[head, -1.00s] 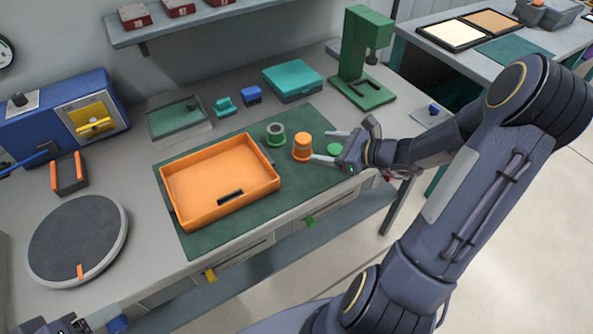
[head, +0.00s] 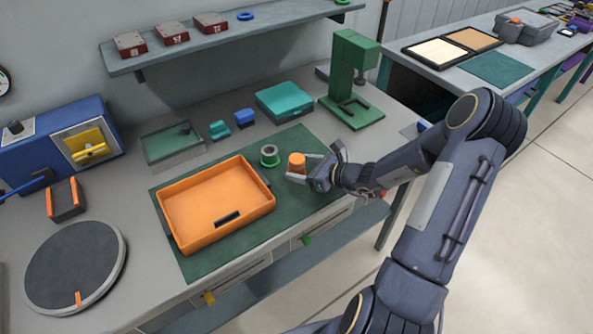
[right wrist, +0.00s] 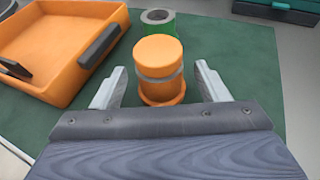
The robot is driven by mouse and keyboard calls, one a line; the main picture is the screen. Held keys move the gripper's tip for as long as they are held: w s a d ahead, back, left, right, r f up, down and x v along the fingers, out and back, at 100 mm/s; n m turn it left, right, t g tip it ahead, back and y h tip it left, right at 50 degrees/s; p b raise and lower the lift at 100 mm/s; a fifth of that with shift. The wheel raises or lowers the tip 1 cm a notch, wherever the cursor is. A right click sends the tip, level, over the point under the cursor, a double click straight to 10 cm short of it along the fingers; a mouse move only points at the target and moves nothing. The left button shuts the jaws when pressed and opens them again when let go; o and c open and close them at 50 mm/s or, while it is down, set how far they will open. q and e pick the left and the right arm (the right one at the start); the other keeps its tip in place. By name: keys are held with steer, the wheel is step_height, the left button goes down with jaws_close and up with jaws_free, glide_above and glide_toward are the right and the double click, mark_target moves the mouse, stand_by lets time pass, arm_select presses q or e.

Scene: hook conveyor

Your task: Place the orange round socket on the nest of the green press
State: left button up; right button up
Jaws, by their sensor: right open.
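The orange round socket (head: 297,161) stands upright on the green mat, right of the orange tray. In the right wrist view the socket (right wrist: 160,68) has a grey band and a wider foot. My right gripper (head: 298,168) is open, with one finger on each side of the socket. In the wrist view both fingers (right wrist: 159,88) are spread with gaps to the socket. The green press (head: 356,78) stands at the back right of the bench; its nest (head: 352,107) is on the base under the head. My left gripper does not show.
A green and grey ring-shaped part (head: 269,155) stands just left of the socket. The orange tray (head: 215,205) lies further left. A teal box (head: 284,102) sits behind the mat, left of the press. A shelf (head: 225,33) overhangs the back.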

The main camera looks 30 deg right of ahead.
steer(key=c, duration=1.4)
steer(key=shift+r, duration=0.1)
